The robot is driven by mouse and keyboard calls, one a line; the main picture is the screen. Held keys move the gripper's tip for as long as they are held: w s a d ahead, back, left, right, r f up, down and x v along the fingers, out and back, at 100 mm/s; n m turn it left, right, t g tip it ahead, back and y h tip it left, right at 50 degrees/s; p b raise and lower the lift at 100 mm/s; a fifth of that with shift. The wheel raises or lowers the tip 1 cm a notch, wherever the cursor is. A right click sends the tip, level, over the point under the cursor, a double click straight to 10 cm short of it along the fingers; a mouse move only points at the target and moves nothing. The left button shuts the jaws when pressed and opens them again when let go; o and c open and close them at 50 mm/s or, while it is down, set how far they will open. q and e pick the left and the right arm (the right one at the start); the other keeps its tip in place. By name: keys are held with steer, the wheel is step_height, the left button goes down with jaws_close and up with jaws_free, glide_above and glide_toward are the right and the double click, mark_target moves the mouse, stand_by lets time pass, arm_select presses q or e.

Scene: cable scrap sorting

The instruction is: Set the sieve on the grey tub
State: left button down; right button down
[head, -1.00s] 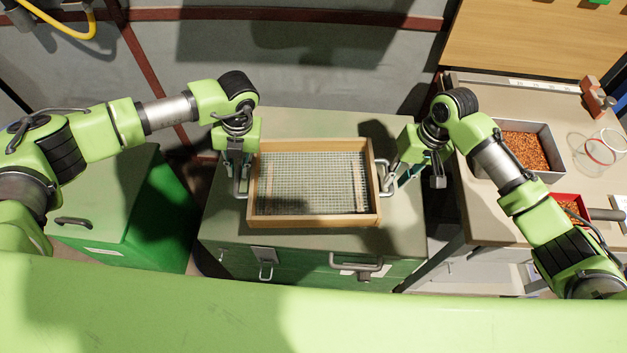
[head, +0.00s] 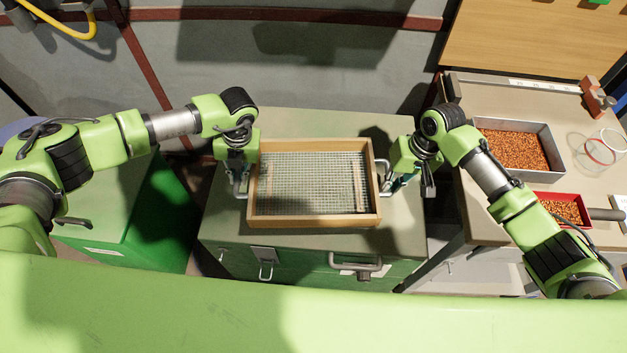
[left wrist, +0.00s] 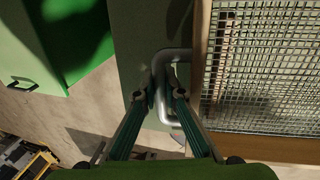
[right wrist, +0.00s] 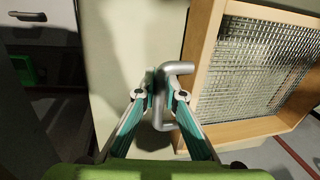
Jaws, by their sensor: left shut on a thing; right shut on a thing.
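The sieve (head: 312,222) is a rectangular wooden frame with wire mesh and a metal handle on each side. It is level above the top of a green chest; I cannot tell whether it touches the top. My left gripper (head: 238,184) is shut on its left handle, also seen in the left wrist view (left wrist: 160,96). My right gripper (head: 393,180) is shut on its right handle, as the right wrist view (right wrist: 160,96) shows. I cannot make out a grey tub for certain; a grey-walled container (head: 550,138) with orange-brown granules stands on the right bench.
The green chest (head: 225,228) has bare top around the sieve and a front handle. Another green cabinet (head: 105,215) stands at left. The right bench (head: 490,222) holds a red scoop (head: 588,205) of granules and clear rings (head: 600,150).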

arm_select(q)
steer(key=shift+r, duration=0.15)
arm_select(e)
steer(key=shift+r, duration=0.1)
